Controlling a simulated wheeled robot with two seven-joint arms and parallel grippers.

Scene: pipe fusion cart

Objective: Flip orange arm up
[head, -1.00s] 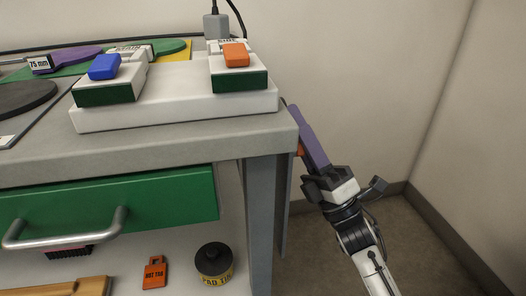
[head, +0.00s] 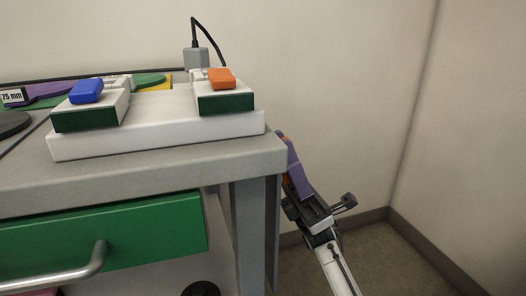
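An orange block (head: 221,79) sits on the right white-and-green block of a white base on the cart top. A purple bar (head: 295,165) slants down beside the cart's right end. A small orange bit (head: 286,171) shows at its left edge; I cannot tell whether it is part of the bar. My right gripper (head: 318,200) is at the bar's lower end, with its black fingers spread apart and the right one clear of the bar. Contact on the left side is unclear. My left gripper is out of view.
A blue block (head: 86,91) sits on the left block of the white base (head: 160,130). The grey cart top (head: 160,165) ends just left of the purple bar. A green drawer (head: 100,235) with a metal handle is below. Open floor lies right of the cart.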

